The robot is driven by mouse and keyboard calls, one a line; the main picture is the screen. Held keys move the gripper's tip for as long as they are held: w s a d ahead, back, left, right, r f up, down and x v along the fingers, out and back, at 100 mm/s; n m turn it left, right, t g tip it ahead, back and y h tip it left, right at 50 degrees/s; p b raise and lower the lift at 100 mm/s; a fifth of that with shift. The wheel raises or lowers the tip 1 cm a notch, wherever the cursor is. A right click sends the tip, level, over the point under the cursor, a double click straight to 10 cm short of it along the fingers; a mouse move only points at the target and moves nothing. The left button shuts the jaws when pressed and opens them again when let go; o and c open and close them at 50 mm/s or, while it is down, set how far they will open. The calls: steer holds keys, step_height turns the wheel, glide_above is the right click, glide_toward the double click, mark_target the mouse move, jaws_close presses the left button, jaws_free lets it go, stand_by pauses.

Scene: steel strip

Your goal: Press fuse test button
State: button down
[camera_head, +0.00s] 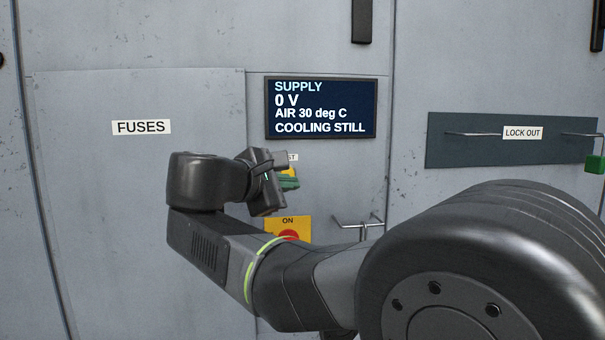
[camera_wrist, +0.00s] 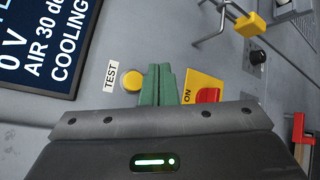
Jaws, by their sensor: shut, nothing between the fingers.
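The test button (camera_wrist: 132,80) is a round yellow button beside a white TEST label (camera_wrist: 111,76) on the grey panel in the wrist view. My gripper (camera_wrist: 160,70) has its green fingers closed together, with the tips just right of the button in that view. I cannot tell whether they touch it or the panel. In the head view my gripper (camera_head: 290,183) is in front of the panel below the display and covers most of the TEST label (camera_head: 293,157) and the button area.
A display (camera_head: 320,108) reads 0 V and COOLING STILL. A yellow ON plate (camera_wrist: 205,88) with a red button is right of the fingers in the wrist view. The FUSES door (camera_head: 140,200) is flat.

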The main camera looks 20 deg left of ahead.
steer(key=shift+w+a+p, duration=0.2)
steer(key=shift+w+a, duration=0.25)
steer(key=shift+w, duration=0.25)
steer(key=shift+w+a+p, duration=0.2)
steer(key=shift+w+a, duration=0.25)
steer(key=shift+w, duration=0.3)
steer(key=shift+w+a+p, duration=0.2)
steer(key=shift+w+a, duration=0.25)
steer(key=shift+w, duration=0.25)
steer(key=shift+w, duration=0.1)
stand_by(0.3)
steer(key=shift+w+a, duration=0.2)
steer(key=shift+w, duration=0.05)
steer(key=shift+w+a+p, duration=0.35)
steer(key=shift+w+p, duration=0.15)
steer(key=shift+w, duration=0.05)
stand_by(1.0)
steer(key=shift+s, duration=0.1)
steer(key=shift+s+d+b, duration=0.3)
steer(key=shift+s+d, duration=0.25)
steer(key=shift+s, duration=0.2)
steer(key=shift+s+d+b, duration=0.15)
steer(key=shift+s+d, duration=0.3)
steer(key=shift+s, duration=0.25)
steer(key=shift+s+d+b, duration=0.2)
steer(key=shift+s+d, duration=0.2)
steer(key=shift+s, duration=0.35)
steer(key=shift+s+d+b, duration=0.15)
steer(key=shift+s+d, duration=0.3)
steer(key=shift+s, duration=0.25)
